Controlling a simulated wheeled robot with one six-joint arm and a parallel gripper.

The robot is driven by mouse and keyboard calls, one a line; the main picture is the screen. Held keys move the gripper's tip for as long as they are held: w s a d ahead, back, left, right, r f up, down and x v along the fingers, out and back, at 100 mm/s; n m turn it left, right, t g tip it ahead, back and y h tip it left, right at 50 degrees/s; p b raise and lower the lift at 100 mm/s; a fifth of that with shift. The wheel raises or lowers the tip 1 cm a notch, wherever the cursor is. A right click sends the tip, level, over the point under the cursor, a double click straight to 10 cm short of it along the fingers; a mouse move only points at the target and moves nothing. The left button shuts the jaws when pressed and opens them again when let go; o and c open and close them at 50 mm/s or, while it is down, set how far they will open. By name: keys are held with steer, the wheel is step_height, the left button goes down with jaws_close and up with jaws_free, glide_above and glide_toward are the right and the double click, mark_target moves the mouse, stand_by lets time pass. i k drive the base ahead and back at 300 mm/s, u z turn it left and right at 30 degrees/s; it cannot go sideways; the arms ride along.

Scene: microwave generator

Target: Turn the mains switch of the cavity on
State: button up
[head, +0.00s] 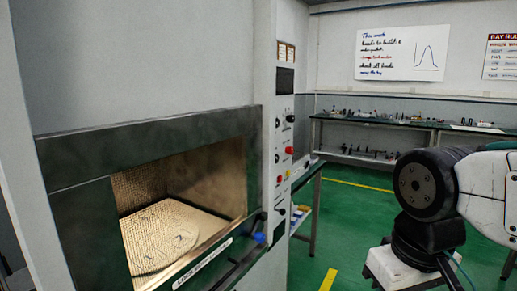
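The microwave cavity (170,225) stands open at the left, with a light turntable plate (160,240) inside and a label strip (202,264) along its lower edge. A narrow control panel (285,135) rises at its right side. It carries a dark display (285,79), a black knob (290,118), a red button (289,150), a yellow part (288,173) and a black lever-like part (281,211). I cannot tell which of these is the mains switch or how it is set. My gripper is not in view; only part of my arm shows at the right.
A blue knob (259,238) sticks out at the cavity's lower right corner. A bench (380,121) with small items runs along the back wall. A shelf unit (303,205) stands just behind the panel. Green floor (355,210) is open between the panel and my arm.

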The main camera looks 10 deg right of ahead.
mark_target(289, 150)
steer(key=z, duration=0.2)
steer(key=i, duration=1.1)
steer(key=z, duration=0.1)
